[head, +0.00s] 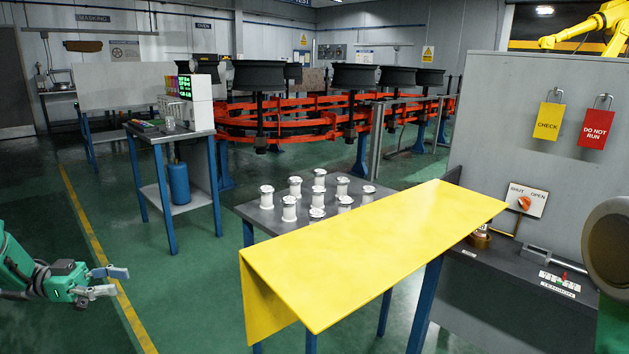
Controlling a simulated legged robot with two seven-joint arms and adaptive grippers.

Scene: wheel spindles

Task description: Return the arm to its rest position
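My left gripper (121,281) is at the lower left, over the green floor and well to the left of the table with the spindles. Its two fingers are apart and nothing is between them. My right gripper is not in view. No other object of the task is named.
A table (250,215) holds several white spindles (289,208), and a yellow panel (375,260) covers its front part. A side table (186,145) with a gas bottle (179,182) stands at left. A grey panel (515,130) with a rotary switch (524,202) rises at right. Floor around my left gripper is clear.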

